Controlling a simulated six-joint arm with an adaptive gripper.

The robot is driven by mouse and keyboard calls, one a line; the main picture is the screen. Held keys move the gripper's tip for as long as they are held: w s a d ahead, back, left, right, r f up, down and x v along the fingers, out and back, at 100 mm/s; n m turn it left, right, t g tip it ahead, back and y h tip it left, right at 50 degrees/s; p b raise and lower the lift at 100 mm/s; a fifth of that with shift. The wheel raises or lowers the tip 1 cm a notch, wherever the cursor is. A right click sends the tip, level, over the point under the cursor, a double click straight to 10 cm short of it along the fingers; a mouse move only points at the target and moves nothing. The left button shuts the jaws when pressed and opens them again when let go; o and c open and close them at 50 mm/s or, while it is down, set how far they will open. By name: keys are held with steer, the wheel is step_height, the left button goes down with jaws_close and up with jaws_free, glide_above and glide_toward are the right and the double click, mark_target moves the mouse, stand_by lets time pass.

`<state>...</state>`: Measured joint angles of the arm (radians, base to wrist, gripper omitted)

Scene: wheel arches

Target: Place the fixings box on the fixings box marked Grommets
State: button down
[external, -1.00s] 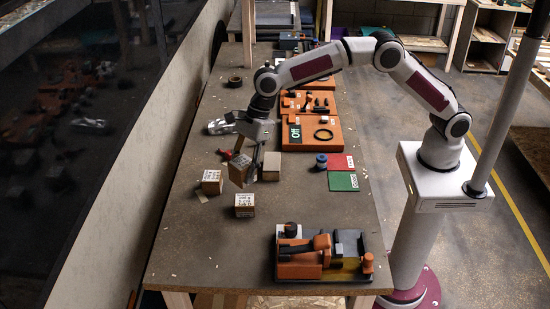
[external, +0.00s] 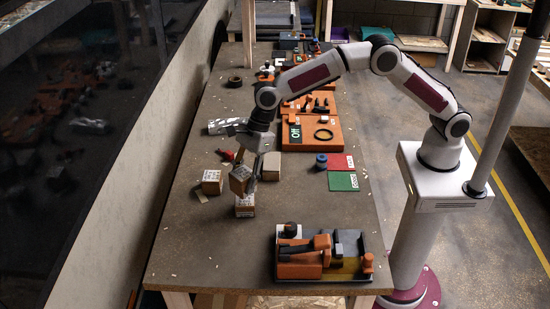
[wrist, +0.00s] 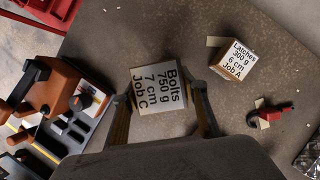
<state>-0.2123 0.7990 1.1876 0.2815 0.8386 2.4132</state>
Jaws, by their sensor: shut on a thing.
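My gripper (external: 252,158) points down over the bench and is shut on a fixings box (external: 241,180). In the wrist view this box (wrist: 158,90) sits between the fingertips and reads Bolts, 750 g, 7 cm, Job C. To the left stands another box (external: 212,182), marked Latches in the wrist view (wrist: 235,58). I cannot read Grommets anywhere.
A red clamp (wrist: 270,114) lies near the Latches box. An orange machine (external: 322,256) stands at the front right. Red (external: 341,162) and green (external: 343,181) cards lie right. The front-left bench is clear.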

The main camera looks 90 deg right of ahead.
mark_target(244, 188)
steer(key=shift+f, duration=1.8)
steer(key=shift+f, duration=0.15)
steer(key=c, duration=1.2)
jaws_free()
steer(key=shift+f, duration=0.1)
steer(key=v, duration=1.1)
steer(key=shift+r, duration=0.25)
steer(key=shift+s+d+r, duration=0.15)
steer(key=shift+r, duration=0.2)
